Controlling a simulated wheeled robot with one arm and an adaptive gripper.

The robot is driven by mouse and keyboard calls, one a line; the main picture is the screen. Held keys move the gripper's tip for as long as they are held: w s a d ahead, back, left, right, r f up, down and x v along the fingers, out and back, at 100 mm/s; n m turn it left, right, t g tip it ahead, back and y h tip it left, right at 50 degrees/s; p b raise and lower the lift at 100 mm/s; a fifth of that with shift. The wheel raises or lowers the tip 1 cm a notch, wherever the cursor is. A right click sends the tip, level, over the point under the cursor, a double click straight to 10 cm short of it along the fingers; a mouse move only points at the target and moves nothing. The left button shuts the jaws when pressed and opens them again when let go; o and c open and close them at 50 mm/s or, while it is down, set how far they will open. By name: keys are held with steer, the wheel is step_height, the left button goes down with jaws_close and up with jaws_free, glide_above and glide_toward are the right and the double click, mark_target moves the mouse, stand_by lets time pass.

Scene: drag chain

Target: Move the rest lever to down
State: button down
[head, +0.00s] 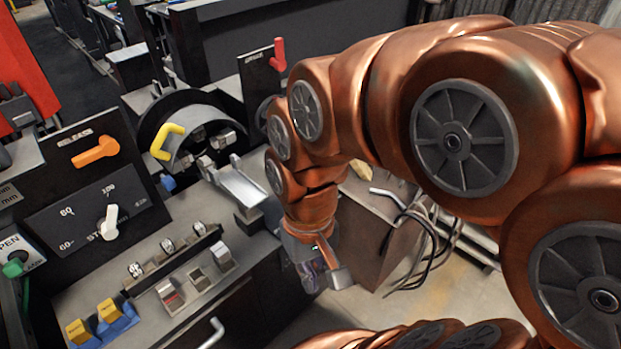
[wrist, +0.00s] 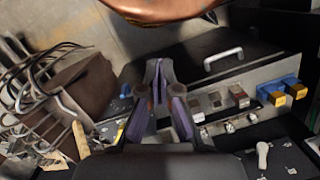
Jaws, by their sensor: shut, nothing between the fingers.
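None of the levers has a label I can read clearly as "rest", so I cannot tell which is the rest lever. A red lever (head: 279,55) stands upright on a black panel at the top middle of the head view. An orange lever (head: 96,152) lies roughly sideways on the left black panel. A yellow lever (head: 167,141) is at the round black housing. My gripper (head: 318,272) hangs low, right of the bench and apart from all three levers. In the wrist view my gripper (wrist: 158,80) is shut and empty.
A white selector knob (head: 109,222) is on the left panel. Yellow-and-blue switches (head: 96,322) and a metal chute (head: 236,185) are on the bench. A brown box (head: 376,225) with loose cables (head: 430,240) stands right of my gripper. A drawer handle (wrist: 223,59) shows in the wrist view.

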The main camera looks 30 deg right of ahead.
steer(key=w+d+f+m+t+y+b, duration=0.1)
steer(key=w+d+f+m+y+b, duration=0.2)
steer(key=w, duration=0.4)
steer(key=w+d+m+t+y+b, duration=0.1)
steer(key=w+d+m, duration=0.2)
steer(key=w+m, duration=0.35)
steer(key=w+d+f+m+y+b, duration=0.2)
steer(key=w+m, duration=0.1)
steer(key=w, duration=0.6)
steer(key=w+d+f+m+t+b, duration=0.15)
steer(key=d+f+m, duration=0.25)
steer(key=d, duration=0.5)
steer(key=w+d+f+m+t+b, duration=0.1)
steer(key=w+d+f+m+t, duration=0.2)
steer(key=d, duration=0.5)
steer(key=w+d+f+m+t+b, duration=0.15)
steer(key=d+f+m, duration=0.3)
steer(key=d, duration=0.45)
steer(key=shift+g, duration=0.3)
steer(key=x, duration=1)
steer(key=shift+s+a+r, duration=0.15)
steer(key=shift+a+r, duration=0.05)
steer(key=shift+a, duration=0.05)
steer(key=shift+w+a+r+p, duration=0.2)
steer(key=shift+w+a+p, duration=0.1)
steer(key=shift+w+a, duration=0.9)
steer(key=shift+a, duration=0.2)
